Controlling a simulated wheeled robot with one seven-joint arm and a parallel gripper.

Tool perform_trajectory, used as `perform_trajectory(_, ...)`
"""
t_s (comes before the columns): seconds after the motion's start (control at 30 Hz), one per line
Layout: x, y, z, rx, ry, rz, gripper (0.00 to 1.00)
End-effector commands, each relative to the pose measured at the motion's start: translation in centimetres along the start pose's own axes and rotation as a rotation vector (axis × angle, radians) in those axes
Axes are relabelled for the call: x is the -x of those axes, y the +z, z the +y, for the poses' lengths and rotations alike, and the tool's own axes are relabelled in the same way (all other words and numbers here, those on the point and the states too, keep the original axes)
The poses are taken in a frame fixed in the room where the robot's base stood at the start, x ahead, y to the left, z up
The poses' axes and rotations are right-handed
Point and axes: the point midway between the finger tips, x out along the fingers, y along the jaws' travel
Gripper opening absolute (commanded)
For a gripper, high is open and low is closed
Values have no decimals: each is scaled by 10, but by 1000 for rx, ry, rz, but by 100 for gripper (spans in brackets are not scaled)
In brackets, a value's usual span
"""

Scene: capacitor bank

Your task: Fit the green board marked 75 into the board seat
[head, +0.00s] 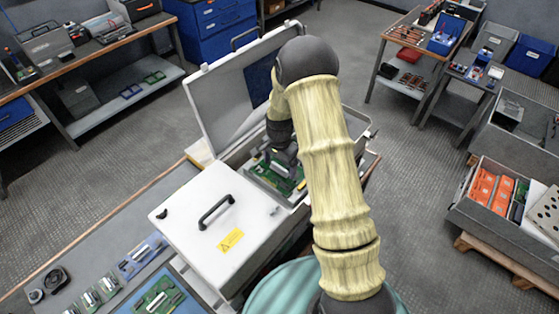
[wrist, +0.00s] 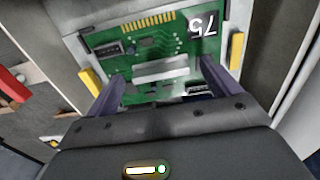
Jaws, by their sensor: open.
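The green board marked 75 (wrist: 155,45) lies in front of my gripper in the wrist view, with gold contacts along its far edge and a pale raised bar across its middle. It sits between two yellow tabs, the left one (wrist: 90,82) and the right one (wrist: 236,48). My gripper (wrist: 165,80) is open, its two dark fingers on either side of the pale bar. In the head view the green board (head: 272,178) lies inside the open case, partly hidden by my gripper (head: 283,160). I cannot tell whether the board is fully down in its seat.
The open case's white panel with a black handle (head: 190,235) is in front of the board. Its raised lid (head: 222,95) stands behind. A bench at lower left holds another green board (head: 158,297) and small modules.

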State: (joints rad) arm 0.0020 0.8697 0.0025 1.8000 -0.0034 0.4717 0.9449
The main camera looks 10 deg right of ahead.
Motion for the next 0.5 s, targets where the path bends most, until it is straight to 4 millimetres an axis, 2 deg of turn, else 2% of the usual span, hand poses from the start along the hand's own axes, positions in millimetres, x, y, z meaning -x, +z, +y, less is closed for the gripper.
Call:
perform_trajectory(0.27, 18, 0, -1, 1, -3, 2, 89)
perform_trajectory(0.5, 58, 0, -1, 0, -4, 3, 89)
